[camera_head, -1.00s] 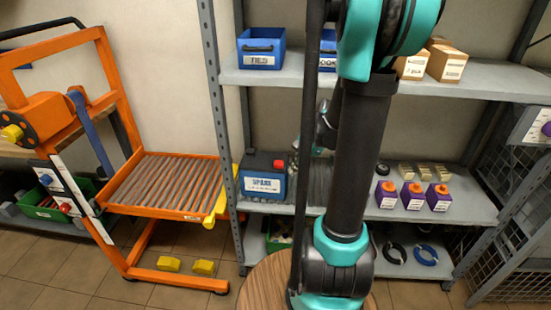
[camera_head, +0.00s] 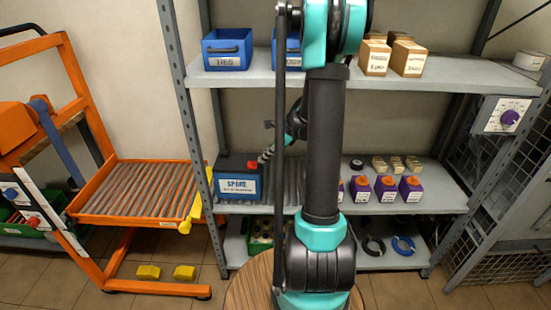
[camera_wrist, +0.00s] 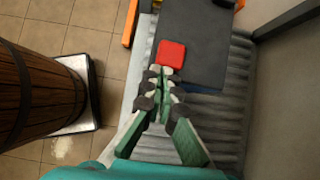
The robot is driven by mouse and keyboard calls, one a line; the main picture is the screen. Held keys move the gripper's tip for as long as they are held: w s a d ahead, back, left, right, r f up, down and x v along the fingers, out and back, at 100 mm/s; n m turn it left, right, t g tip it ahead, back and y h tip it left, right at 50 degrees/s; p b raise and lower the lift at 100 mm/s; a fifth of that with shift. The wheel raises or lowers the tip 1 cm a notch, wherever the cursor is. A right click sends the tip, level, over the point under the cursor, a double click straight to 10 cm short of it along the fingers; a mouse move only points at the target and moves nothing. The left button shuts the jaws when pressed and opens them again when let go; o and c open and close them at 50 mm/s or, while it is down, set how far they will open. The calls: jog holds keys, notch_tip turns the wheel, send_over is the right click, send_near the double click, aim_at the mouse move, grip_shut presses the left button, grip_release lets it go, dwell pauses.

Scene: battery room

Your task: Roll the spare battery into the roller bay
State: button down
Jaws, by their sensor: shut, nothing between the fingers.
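The spare battery (camera_head: 238,182) is a dark box with a blue front, a white label and a red cap on top. It stands upright at the left end of the middle shelf. In the wrist view its dark top (camera_wrist: 205,45) lies over grey rollers (camera_wrist: 222,115), with the red cap (camera_wrist: 171,54) at its near end. My gripper (camera_head: 263,157) is at the battery's right end. Its fingers (camera_wrist: 160,72) are shut and empty, tips close to the red cap; contact is unclear. An orange frame with a roller deck (camera_head: 135,188) stands left of the shelf.
A shelf post (camera_head: 187,110) stands between the deck and the shelf. Purple boxes with orange caps (camera_head: 386,188) stand to the right on the middle shelf. Blue bins (camera_head: 227,50) are on the shelf above. A wooden barrel (camera_wrist: 35,95) is at left in the wrist view.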

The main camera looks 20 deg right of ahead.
aim_at(250, 165)
jog(key=a, duration=0.1)
jog(key=w+a, duration=0.1)
jog(key=a, duration=0.2)
jog(key=shift+w+a, duration=0.2)
jog(key=shift+w, duration=0.05)
jog(key=shift+d+f, duration=0.1)
jog(key=shift+f, duration=0.6)
jog(key=shift+s, duration=0.1)
jog(key=shift+f, duration=0.1)
jog(key=shift+s+d, duration=0.1)
